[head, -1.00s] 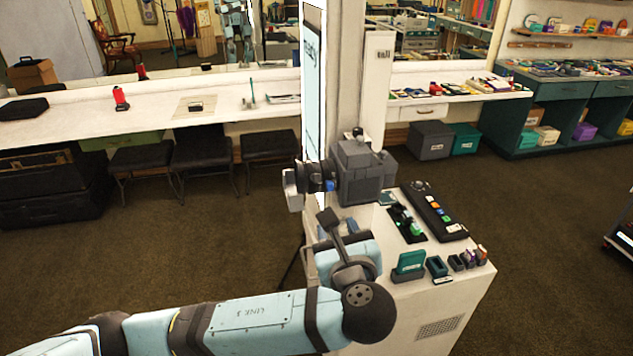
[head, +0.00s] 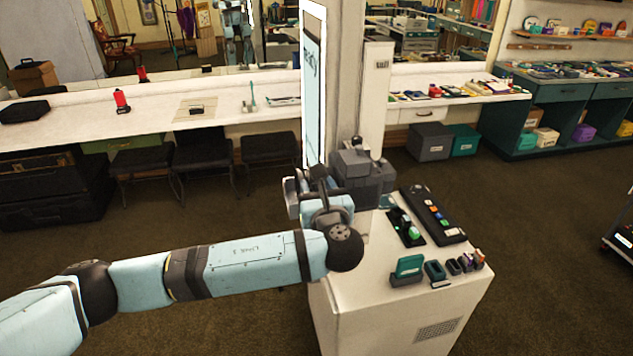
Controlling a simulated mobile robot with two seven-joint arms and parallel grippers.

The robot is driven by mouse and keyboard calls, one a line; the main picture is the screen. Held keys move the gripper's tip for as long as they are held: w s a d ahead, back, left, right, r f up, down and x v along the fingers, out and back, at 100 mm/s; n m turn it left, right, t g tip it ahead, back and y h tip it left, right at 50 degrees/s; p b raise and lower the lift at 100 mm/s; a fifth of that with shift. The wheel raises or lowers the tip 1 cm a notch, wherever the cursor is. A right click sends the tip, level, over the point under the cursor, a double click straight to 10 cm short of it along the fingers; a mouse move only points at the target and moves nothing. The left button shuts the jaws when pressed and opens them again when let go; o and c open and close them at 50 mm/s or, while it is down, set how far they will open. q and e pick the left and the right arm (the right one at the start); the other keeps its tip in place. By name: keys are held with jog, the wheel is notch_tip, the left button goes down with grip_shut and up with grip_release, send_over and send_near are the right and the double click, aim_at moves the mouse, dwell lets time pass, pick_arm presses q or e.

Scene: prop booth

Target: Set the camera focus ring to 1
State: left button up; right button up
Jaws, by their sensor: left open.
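The grey camera (head: 362,172) stands at the back left corner of the white cabinet (head: 385,322). Its dark lens, which carries the focus ring, points left and is mostly hidden behind my left wrist. The ring's marks cannot be read. My left gripper (head: 312,182) is at the lens, in front of the camera's left side. Its jaws are open, and their fingertips are largely covered by the wrist. I cannot tell whether they touch the ring. My right gripper is not in view.
On the cabinet top are a black button panel (head: 432,214), a small dark panel with green parts (head: 406,227), a green holder (head: 407,268) and several small blocks (head: 467,262). Dark stools (head: 203,152) line the long counter.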

pick_arm(q)
jog(key=shift+w+a, duration=0.15)
jog(key=shift+w, duration=0.35)
grip_shut()
jog(key=shift+f, duration=0.2)
jog(key=shift+s+f+t+b, duration=0.3)
jog(key=shift+f+t+b, duration=0.3)
jog(key=shift+b, duration=0.45)
jog(key=f+t+b, duration=0.1)
jog(key=t+b, duration=0.1)
jog(key=b, duration=0.1)
jog(key=f+t+y+b, duration=0.1)
jog(key=b, duration=0.2)
jog(key=f+t+y+b, duration=0.1)
jog(key=t+b, duration=0.1)
jog(key=b, duration=0.1)
jog(key=shift+s+d+f+t, duration=0.25)
jog(key=shift+s+t, duration=0.05)
jog(key=shift+s, duration=0.1)
